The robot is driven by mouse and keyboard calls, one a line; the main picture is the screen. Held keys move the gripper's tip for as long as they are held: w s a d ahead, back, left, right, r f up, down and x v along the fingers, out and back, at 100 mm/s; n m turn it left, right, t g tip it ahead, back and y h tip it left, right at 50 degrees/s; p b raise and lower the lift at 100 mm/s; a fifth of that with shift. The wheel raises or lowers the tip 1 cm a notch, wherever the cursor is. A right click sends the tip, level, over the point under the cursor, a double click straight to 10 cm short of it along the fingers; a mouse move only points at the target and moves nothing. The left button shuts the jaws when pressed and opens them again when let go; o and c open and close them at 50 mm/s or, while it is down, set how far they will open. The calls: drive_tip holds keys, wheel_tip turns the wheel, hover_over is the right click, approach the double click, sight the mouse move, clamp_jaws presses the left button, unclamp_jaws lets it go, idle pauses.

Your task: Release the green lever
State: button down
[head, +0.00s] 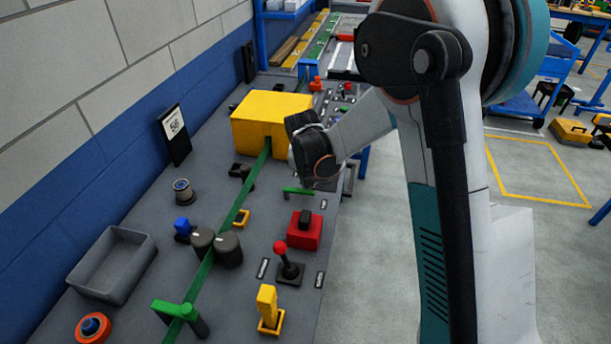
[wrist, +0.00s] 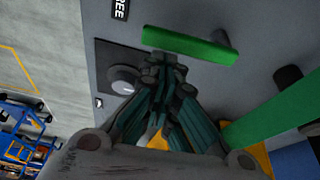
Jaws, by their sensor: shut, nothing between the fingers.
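The green lever (head: 298,190) is a short flat green bar on the grey bench panel, below my wrist in the head view. In the wrist view the green lever (wrist: 188,45) lies across the upper middle, just beyond my fingertips. A black label with white letters, reading "REE" or "FREE", sits beside its left end. My gripper (wrist: 166,64) is shut and empty, its tips close to the lever's near edge. I cannot tell whether they touch it. In the head view my arm hides the fingers.
A yellow box (head: 265,118) stands behind my wrist. A red block (head: 304,230), a red-topped joystick (head: 284,262) and a larger green handle (head: 180,312) are nearer. A long green strip (head: 237,205) crosses the panel.

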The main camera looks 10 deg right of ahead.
drive_tip(key=shift+s, duration=0.4)
idle(0.5)
drive_tip(key=w, duration=0.1)
drive_tip(key=w+d, duration=0.1)
drive_tip(key=w+r, duration=0.1)
drive_tip(key=shift+w+d, duration=0.25)
drive_tip(key=shift+w, duration=0.1)
drive_tip(key=p+v, duration=0.3)
drive_tip(key=v, duration=0.6)
drive_tip(key=shift+s+a, duration=0.1)
drive_tip(key=shift+a, duration=0.05)
drive_tip(key=s+d+r+n+t, duration=0.2)
drive_tip(key=s+d+r, duration=0.2)
drive_tip(key=s+r, duration=0.9)
drive_tip(key=s+d+n+t+y, duration=0.1)
drive_tip(key=s+d, duration=0.1)
drive_tip(key=s, duration=1.5)
drive_tip(key=shift+s+d+f+n+t, duration=0.2)
drive_tip(key=shift+s+d+n+t, duration=0.1)
drive_tip(key=shift+d, duration=0.1)
